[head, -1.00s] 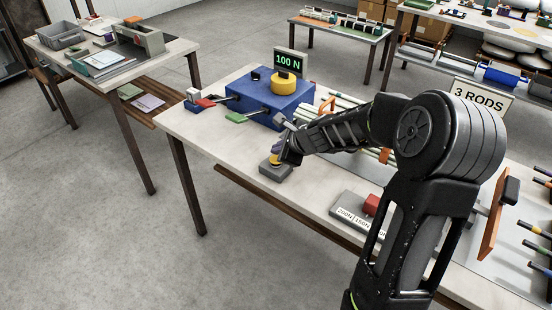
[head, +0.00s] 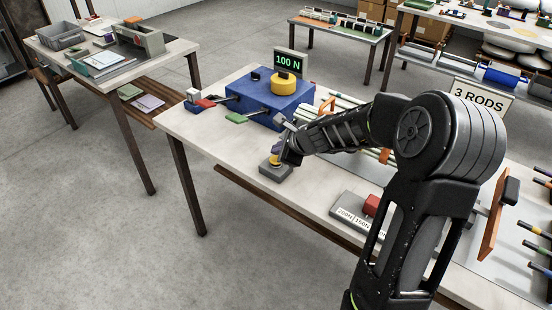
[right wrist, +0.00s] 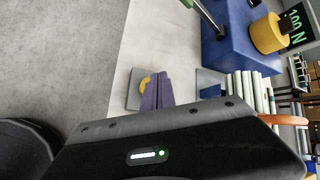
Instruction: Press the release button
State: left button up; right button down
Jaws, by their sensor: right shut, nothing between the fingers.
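The release button is a yellow cap (head: 275,163) on a small grey base (head: 276,173) near the front edge of the table. My right gripper (head: 277,148) is shut and empty, with its purple fingers pointing down just over the button. In the right wrist view, the shut fingers (right wrist: 157,90) partly cover the yellow cap (right wrist: 144,87), and the grey base (right wrist: 132,92) shows to their left. I cannot tell whether the fingertips touch the cap. My left gripper is not in view.
A blue machine (head: 268,104) with a yellow cylinder (head: 284,83) and a "100 N" display (head: 290,63) stands behind the button. A grey box with a red block (head: 371,204) and a force label lies to the right. The table to the left of the button is clear.

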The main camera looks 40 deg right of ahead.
dwell(0.5)
jog(key=shift+f+b, duration=0.45)
jog(key=shift+f+b, duration=0.5)
jog(key=shift+f, duration=0.05)
dwell(0.6)
jog(key=shift+r, duration=0.1)
jog(key=shift+r+p, duration=0.9)
jog(key=shift+p, duration=0.05)
notch_tip(320, 180, up, 5)
jog(key=p, duration=0.5)
dwell(0.9)
